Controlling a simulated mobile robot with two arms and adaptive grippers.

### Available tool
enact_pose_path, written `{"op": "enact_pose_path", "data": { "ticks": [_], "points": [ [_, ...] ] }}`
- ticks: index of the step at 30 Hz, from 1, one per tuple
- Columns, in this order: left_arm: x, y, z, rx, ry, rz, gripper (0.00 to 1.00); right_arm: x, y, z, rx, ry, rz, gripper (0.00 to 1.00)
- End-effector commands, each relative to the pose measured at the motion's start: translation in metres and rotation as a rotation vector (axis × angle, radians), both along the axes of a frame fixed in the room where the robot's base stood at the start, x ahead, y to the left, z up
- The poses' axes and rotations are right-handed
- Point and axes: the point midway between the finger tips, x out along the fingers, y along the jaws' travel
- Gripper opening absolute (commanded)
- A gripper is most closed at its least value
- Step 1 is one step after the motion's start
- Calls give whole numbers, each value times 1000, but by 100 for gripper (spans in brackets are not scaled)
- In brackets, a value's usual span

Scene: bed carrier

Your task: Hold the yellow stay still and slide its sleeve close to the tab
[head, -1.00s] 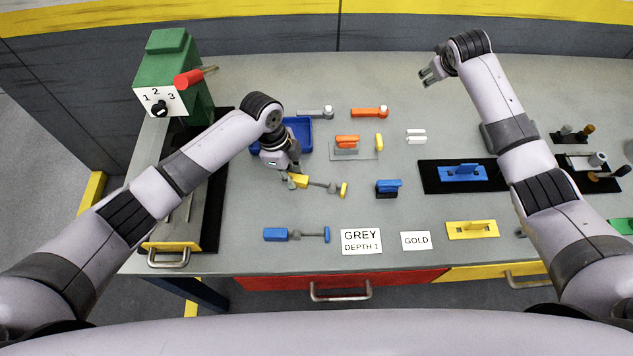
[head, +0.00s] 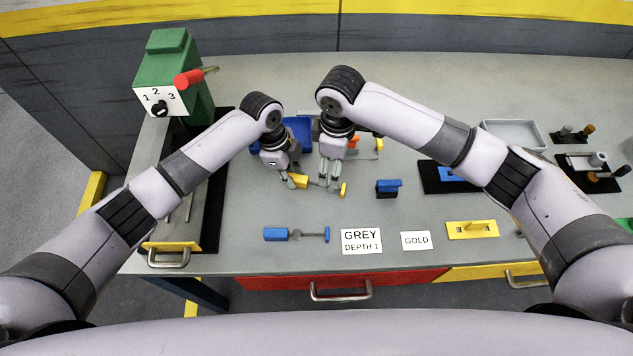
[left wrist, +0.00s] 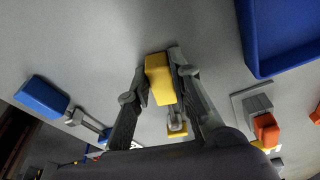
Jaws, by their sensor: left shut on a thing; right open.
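The yellow stay lies over the grey bench, its yellow block (head: 299,181) at the left and its yellow tab (head: 343,189) at the right end. My left gripper (head: 291,181) is shut on the block, which also shows between the fingers in the left wrist view (left wrist: 158,78). The tab shows beyond it there (left wrist: 177,127). My right gripper (head: 329,183) is open with its fingers pointing down at the rod between block and tab. The fingers hide the sleeve, and I cannot tell whether they touch it.
A blue stay (head: 275,234) lies in front, near the GREY DEPTH 1 card (head: 361,241). A blue bin (head: 300,124) is behind my grippers. A small blue block (head: 388,187) stands to the right. A yellow plate (head: 471,230) lies front right. My two forearms are close together.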

Motion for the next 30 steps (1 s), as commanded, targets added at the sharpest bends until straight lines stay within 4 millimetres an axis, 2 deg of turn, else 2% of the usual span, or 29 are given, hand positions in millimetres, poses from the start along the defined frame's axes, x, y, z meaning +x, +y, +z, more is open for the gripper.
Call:
{"op": "enact_pose_path", "data": {
  "ticks": [5,19,24,30],
  "points": [
    [0,0,0,0,1,0,0,-6,1,-10,-9,14,16,57],
    [0,0,0,0,0,0,0,-6,1,-69,-7,12,13,57],
    [0,0,0,0,0,0,0,-5,1,-79,-6,11,13,57],
    [0,0,0,0,0,-1,0,-5,1,-81,-6,10,14,57]
  ]
}}
